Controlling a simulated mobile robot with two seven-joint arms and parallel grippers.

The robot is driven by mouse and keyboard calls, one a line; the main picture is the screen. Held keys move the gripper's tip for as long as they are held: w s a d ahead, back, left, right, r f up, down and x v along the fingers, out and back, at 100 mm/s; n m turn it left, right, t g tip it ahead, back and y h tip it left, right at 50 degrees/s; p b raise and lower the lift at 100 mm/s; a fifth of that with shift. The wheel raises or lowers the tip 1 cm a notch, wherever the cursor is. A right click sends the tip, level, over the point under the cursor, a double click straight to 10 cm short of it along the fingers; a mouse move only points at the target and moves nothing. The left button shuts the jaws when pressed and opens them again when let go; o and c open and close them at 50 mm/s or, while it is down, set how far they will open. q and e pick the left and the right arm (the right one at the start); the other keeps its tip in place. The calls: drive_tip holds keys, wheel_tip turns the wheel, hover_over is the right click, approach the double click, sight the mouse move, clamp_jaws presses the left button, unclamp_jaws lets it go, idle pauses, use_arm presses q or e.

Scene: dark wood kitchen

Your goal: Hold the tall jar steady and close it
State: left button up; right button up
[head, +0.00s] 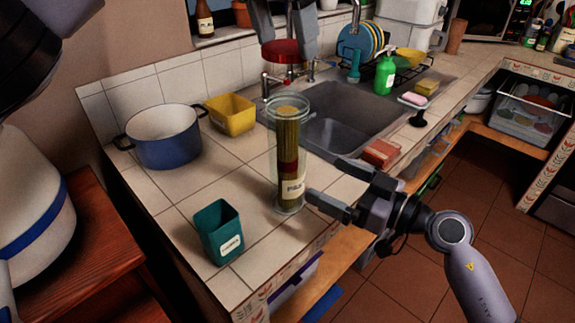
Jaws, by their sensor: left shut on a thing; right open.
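The tall jar (288,150) is clear, filled with long yellow pasta, and carries a white label low on its side. It stands upright on the tiled counter, and its top shows no lid. My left gripper (287,40) is at the top of the view, shut on a red lid (285,53), held apart from the jar above its mouth in the picture. My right gripper (330,187) is open to the right of the jar's lower part. One fingertip is close to the jar's base; I cannot tell if it touches.
A teal container (219,232) stands front left of the jar. A blue pot (164,137) and a yellow tub (231,114) are behind left. The sink (345,117) lies behind right, with a reddish box (381,152) before it. Bare tiles (180,187) lie left of the jar.

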sight(281, 159)
use_arm(q)
drive_tip(key=shift+s, duration=0.15)
use_arm(e)
drive_tip(key=shift+s, duration=0.1)
drive_tip(key=x, duration=1.2)
drive_tip(key=c, duration=1.5)
use_arm(q)
drive_tip(key=shift+f, duration=2.5)
use_arm(e)
drive_tip(key=shift+o, duration=0.2)
use_arm(q)
drive_tip(key=shift+f, duration=0.1)
drive_tip(key=shift+f, duration=0.8)
drive_tip(key=shift+f, duration=0.6)
use_arm(e)
drive_tip(key=shift+f, duration=0.1)
